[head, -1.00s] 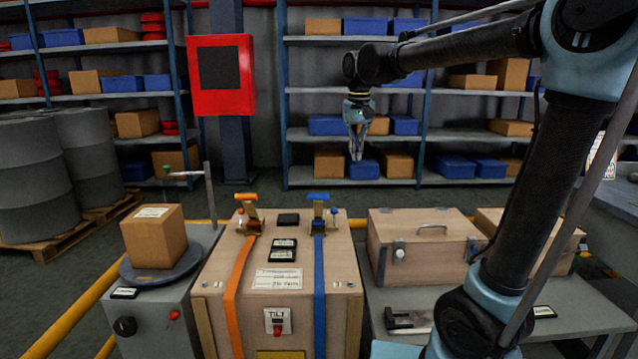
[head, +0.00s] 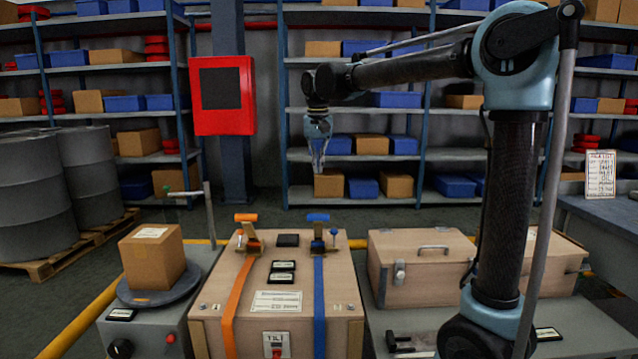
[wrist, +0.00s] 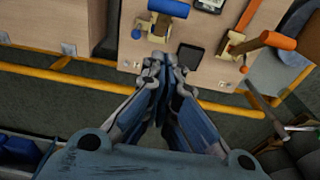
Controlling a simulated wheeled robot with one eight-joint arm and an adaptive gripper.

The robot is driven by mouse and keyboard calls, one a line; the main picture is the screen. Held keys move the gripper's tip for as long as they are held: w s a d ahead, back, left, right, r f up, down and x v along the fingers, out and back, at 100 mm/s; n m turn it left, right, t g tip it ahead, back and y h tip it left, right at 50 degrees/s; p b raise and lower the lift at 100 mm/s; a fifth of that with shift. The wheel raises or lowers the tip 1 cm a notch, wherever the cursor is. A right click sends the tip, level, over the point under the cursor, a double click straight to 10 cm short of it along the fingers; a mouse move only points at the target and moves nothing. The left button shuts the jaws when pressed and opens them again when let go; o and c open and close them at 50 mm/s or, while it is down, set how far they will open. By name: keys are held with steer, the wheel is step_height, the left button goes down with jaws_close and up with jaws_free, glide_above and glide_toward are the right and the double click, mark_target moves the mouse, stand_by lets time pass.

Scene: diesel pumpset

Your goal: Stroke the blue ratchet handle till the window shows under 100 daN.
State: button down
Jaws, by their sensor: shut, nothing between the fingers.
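The blue ratchet handle (head: 318,217) tops the ratchet at the far end of the blue strap (head: 319,300) on the wooden crate (head: 213,308). It also shows at the top of the wrist view (wrist: 168,8). My gripper (head: 319,170) is shut and empty, hanging above and behind the blue ratchet, apart from it. In the wrist view my gripper (wrist: 160,62) points toward the crate's far edge. Small dark displays (head: 283,265) lie between the straps; their readings are too small to tell.
An orange ratchet handle (head: 246,217) and orange strap (head: 236,300) run left of the blue ones. A cardboard box (head: 152,260) stands on a round plate at left. A wooden case (head: 420,268) sits at right. The air around my gripper is clear.

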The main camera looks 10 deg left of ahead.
steer(key=f, duration=1.1)
steer(key=shift+s+d+f, duration=0.15)
steer(key=shift+s, duration=0.25)
steer(key=shift+s+f, duration=0.35)
steer(key=shift+f, duration=0.05)
steer(key=shift+d, duration=0.1)
steer(key=shift+s+d+f+t, duration=0.1)
steer(key=shift+s+f+t, duration=0.15)
steer(key=shift+s, duration=0.25)
